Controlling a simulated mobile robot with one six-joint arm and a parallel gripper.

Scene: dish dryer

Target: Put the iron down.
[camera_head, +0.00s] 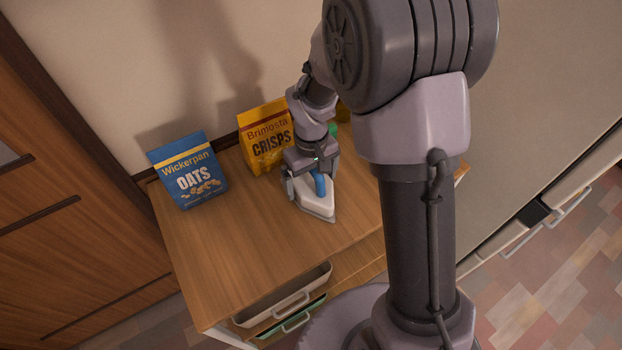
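The iron (316,203) is white and grey with a blue handle (320,184). It is upright, with its sole down, at the wooden cabinet top (225,255); I cannot tell whether it fully touches the surface. My gripper (313,180) is directly over the iron and points down. Its two fingers are spread wide, one on each side of the handle, and look open. Part of the iron's rear is hidden by my gripper.
A blue oats packet (188,171) stands at the back left. A yellow crisps packet (265,138) stands behind my gripper. A green thing (333,130) is mostly hidden behind my arm. Drawers (285,298) are pulled out at the front.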

